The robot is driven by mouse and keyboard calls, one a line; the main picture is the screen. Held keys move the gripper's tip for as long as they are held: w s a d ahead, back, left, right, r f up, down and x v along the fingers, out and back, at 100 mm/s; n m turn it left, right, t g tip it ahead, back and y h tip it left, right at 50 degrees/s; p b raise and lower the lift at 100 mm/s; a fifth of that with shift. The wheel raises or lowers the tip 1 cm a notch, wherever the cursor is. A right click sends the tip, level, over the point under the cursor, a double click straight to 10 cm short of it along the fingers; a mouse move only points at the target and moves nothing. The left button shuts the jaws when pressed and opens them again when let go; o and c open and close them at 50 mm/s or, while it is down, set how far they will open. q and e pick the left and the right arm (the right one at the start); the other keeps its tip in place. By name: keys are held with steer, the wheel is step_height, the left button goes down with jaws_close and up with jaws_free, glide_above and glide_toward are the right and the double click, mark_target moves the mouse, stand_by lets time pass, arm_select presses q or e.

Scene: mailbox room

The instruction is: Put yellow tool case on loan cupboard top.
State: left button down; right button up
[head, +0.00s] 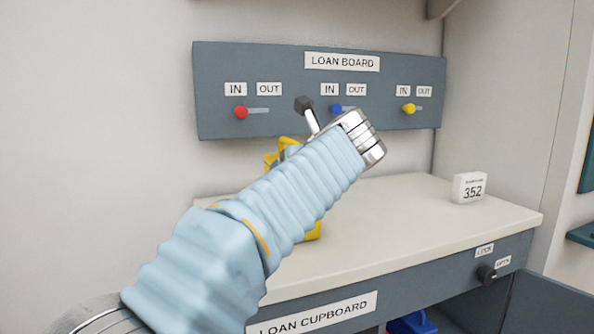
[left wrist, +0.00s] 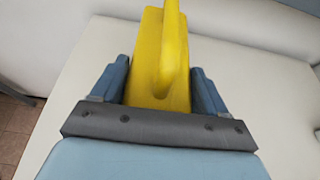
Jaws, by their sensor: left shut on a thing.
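The yellow tool case (left wrist: 165,60) is between the two blue fingers of my left gripper (left wrist: 160,78), which is shut on it. In the head view my arm hides most of the case; yellow parts (head: 313,231) show on both sides of the sleeve. The cream loan cupboard top (head: 405,226) lies behind and below the case, and it also fills much of the left wrist view (left wrist: 262,110). I cannot tell whether the case touches the top. My right gripper is not in view.
The loan board (head: 285,93) on the wall has red, blue and yellow sliders. A small white display (head: 469,187) reading 352 stands at the top's back right. The cupboard front (head: 385,300) is open below, with a blue object (head: 410,323) inside.

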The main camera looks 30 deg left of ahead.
arm_select(q)
jaws_free()
steer(key=b+v, duration=0.1)
steer(key=v, duration=1.1)
steer(key=shift+w+d, duration=0.1)
